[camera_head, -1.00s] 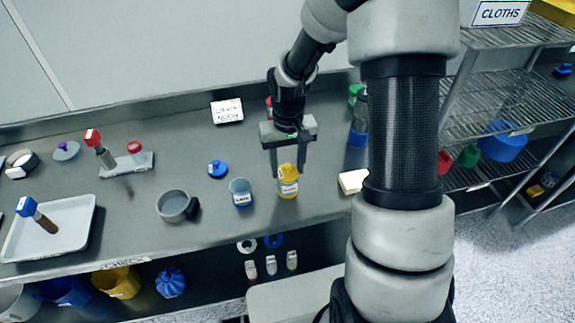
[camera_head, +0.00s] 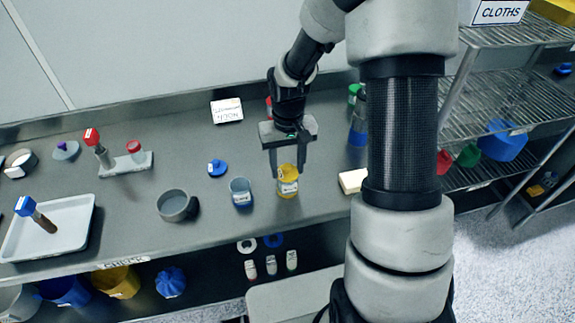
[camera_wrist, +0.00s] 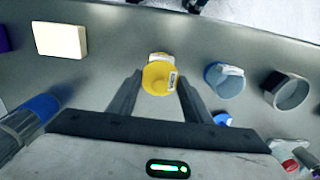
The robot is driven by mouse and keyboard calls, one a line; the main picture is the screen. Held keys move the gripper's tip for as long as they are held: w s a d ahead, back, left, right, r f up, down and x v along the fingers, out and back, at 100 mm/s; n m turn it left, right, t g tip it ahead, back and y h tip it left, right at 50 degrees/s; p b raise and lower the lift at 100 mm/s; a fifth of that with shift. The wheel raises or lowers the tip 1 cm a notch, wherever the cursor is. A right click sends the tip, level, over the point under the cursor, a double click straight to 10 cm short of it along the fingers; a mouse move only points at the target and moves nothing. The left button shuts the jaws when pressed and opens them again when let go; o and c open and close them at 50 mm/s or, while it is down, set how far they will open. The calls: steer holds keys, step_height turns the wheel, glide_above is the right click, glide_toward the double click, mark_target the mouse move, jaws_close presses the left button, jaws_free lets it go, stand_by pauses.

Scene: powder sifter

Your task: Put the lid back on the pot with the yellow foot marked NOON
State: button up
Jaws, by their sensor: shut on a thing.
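The yellow lid (camera_head: 287,171) is between the fingertips of my gripper (camera_head: 288,173), which is shut on it. It also shows in the wrist view (camera_wrist: 157,77) between the two fingers. Directly below is the pot with the yellow foot (camera_head: 288,188), upright on the bench with a white label; the label's word is too small to read. The lid is over the pot's mouth; I cannot tell whether it is fully seated. The pot's rim is hidden by the lid and fingers.
An open blue-footed pot (camera_head: 241,192) stands close to the left, with a blue lid (camera_head: 217,168) behind it. A grey cup (camera_head: 177,206) is further left. A pale block (camera_head: 352,181) lies to the right. A white card (camera_head: 227,110) stands at the back.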

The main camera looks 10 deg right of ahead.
stand_by(0.3)
steer(key=o, duration=1.6)
steer(key=shift+r+p, duration=2.5)
steer(key=shift+r, duration=1.05)
jaws_close()
